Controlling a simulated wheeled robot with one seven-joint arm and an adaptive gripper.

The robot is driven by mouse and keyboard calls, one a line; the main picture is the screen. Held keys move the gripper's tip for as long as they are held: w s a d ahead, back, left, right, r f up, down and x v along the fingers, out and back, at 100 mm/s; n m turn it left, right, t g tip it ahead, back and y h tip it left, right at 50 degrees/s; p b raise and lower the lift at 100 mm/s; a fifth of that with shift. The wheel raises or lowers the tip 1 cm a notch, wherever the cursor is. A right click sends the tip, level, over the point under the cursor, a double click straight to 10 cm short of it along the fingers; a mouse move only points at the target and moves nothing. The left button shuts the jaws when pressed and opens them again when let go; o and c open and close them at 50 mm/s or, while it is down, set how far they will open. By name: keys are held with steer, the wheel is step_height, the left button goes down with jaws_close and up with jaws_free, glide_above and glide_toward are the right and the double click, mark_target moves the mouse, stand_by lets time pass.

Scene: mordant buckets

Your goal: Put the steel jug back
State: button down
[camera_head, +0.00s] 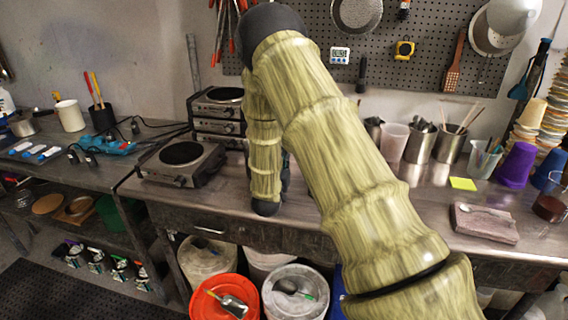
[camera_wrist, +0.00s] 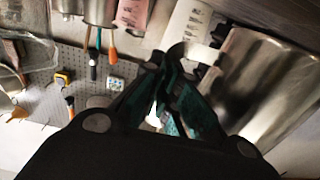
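The steel jug (camera_wrist: 262,85) fills the right of the wrist view, large, close and tilted in the picture. The fingers hide part of the handle, so the exact contact is hard to see. In the head view my arm covers the gripper and I cannot make out the jug. Whether the jug touches the bench is not visible.
Buckets, one orange (camera_head: 250,290), stand below. A pegboard (camera_head: 320,45) hangs behind.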

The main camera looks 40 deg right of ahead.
steer(key=shift+f, duration=0.3)
steer(key=shift+f, duration=0.35)
steer(key=shift+a+f+b, duration=0.1)
steer(key=shift+f+b, duration=0.1)
steer(key=shift+b, duration=0.25)
steer(key=shift+s, duration=0.1)
steer(key=c, duration=1.6)
jaws_free()
steer(key=shift+f, duration=0.2)
steer(key=shift+c, duration=0.2)
steer(key=shift+s, duration=0.1)
